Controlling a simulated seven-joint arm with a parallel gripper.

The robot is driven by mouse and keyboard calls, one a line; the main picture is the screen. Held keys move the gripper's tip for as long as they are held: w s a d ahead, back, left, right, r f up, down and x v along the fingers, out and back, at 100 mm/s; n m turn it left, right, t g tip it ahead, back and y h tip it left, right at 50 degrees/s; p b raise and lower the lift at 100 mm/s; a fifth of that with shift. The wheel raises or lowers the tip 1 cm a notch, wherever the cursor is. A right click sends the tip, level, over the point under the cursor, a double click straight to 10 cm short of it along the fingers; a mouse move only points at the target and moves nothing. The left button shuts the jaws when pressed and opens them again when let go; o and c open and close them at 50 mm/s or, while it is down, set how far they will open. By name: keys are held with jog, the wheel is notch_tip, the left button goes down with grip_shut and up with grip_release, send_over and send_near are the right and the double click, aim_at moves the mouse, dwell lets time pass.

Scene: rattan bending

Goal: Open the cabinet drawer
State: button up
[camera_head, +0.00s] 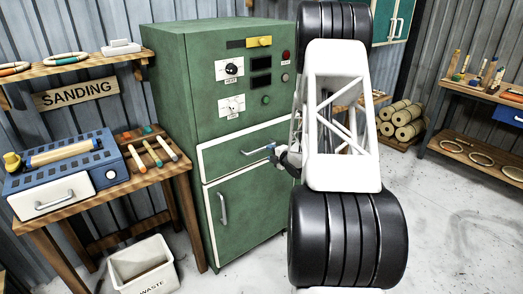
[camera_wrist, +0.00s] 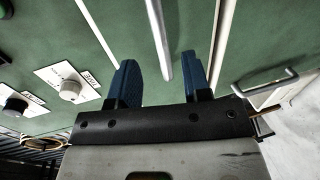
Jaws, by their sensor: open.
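The green cabinet (camera_head: 180,85) stands in the middle of the head view. Its drawer (camera_head: 222,158) is the white-edged panel below the controls, and its front looks flush with the cabinet. The drawer's bar handle (camera_head: 255,150) reaches my gripper (camera_head: 273,151), partly hidden by my arm. In the wrist view, my gripper (camera_wrist: 159,68) is open, with one blue finger on each side of the silver drawer handle (camera_wrist: 160,40). The handle runs lengthwise between the fingers, with gaps to both. I cannot tell how deep it sits between them.
Below the drawer is a cabinet door with a vertical handle (camera_head: 223,208), also visible in the wrist view (camera_wrist: 265,82). Control knobs (camera_wrist: 70,90) sit above the drawer. A workbench (camera_head: 92,193) and waste bin (camera_head: 143,268) stand left.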

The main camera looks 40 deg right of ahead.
aim_at(263, 149)
jog(key=shift+w, duration=0.15)
jog(key=shift+x, duration=3.8)
jog(key=shift+c, duration=0.2)
grip_shut()
